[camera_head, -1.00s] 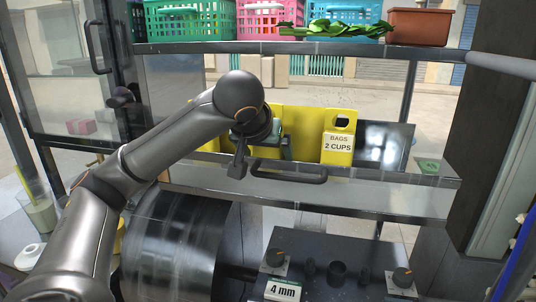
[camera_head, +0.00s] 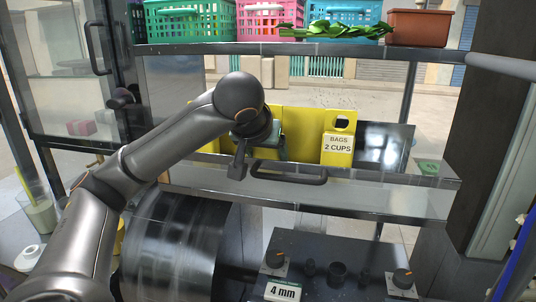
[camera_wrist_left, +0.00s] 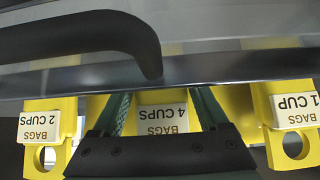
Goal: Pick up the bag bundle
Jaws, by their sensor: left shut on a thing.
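My left gripper (camera_head: 270,148) reaches to the back shelf, among yellow bag bundles with white labels. In the wrist view, which shows labels upside down, its green fingers (camera_wrist_left: 163,98) flank the bundle labelled "BAGS 4 CUPS" (camera_wrist_left: 162,119) and are shut on it. The "BAGS 2 CUPS" bundle (camera_head: 337,147), with a round hole at its top, stands to the right; it also shows in the wrist view (camera_wrist_left: 40,130). The "1 CUP" bundle (camera_wrist_left: 293,112) is on the other side. In the head view my gripper and wrist hide most of the held bundle. My right gripper is out of view.
A dark bar handle (camera_head: 290,175) runs along the shelf front, close below my gripper. A dark panel (camera_head: 384,146) stands right of the bundles. Baskets (camera_head: 190,20) and a brown bin (camera_head: 419,27) line the upper shelf. Below are a metal drum (camera_head: 175,245) and knobs.

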